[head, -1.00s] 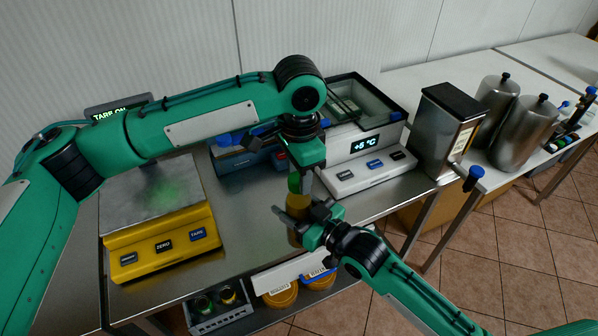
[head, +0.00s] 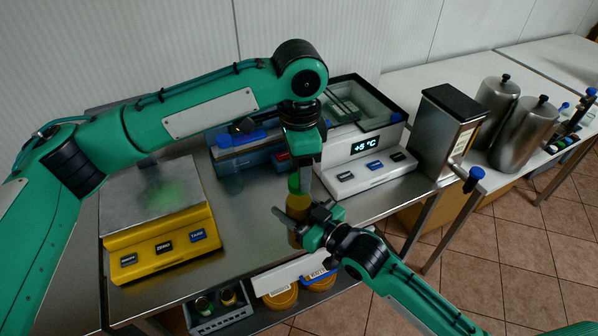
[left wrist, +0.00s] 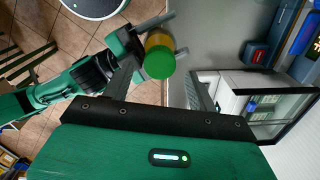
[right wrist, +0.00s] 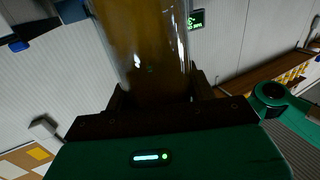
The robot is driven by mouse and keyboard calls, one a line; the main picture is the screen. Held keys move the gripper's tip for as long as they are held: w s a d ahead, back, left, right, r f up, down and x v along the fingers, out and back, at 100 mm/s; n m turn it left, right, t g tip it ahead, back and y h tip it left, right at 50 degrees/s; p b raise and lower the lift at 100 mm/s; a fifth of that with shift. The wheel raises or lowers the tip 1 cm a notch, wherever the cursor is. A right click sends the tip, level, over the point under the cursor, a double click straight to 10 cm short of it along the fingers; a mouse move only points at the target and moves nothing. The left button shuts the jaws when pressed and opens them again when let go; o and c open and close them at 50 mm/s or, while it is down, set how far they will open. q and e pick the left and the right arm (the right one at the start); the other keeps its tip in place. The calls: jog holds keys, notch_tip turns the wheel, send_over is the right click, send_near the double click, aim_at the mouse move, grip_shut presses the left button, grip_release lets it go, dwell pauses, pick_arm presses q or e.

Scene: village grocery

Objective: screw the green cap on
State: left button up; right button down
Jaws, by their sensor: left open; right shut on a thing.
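A jar with amber contents (head: 297,208) stands upright in my right gripper (head: 292,220), above the front edge of the steel table. The jar fills the right wrist view (right wrist: 145,45), between the fingers. The green cap (head: 294,183) is on top of the jar; the left wrist view shows it from above (left wrist: 160,62), covering the jar's mouth. How tightly it sits cannot be told. My left gripper (head: 299,183) points down over the cap, open. In the left wrist view its fingers stand apart on either side, with the cap slightly beyond their tips.
A yellow scale (head: 160,250) stands on the table at left. A blue bin (head: 245,160) and a white cooler with a display (head: 365,148) stand behind the grippers. A metal dispenser (head: 445,130) is at right. A grey crate (head: 220,312) with jars sits below the table edge.

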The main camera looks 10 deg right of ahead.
pick_arm(q)
jog(key=shift+r, duration=0.95)
jog(key=shift+c, duration=0.3)
jog(key=n, duration=0.1)
jog(key=r+n, duration=0.1)
jog(key=n, duration=0.1)
jog(key=shift+r, duration=0.25)
notch_tip(320, 180, up, 2)
jog(key=n, duration=0.4)
jog(key=shift+f, duration=4.05)
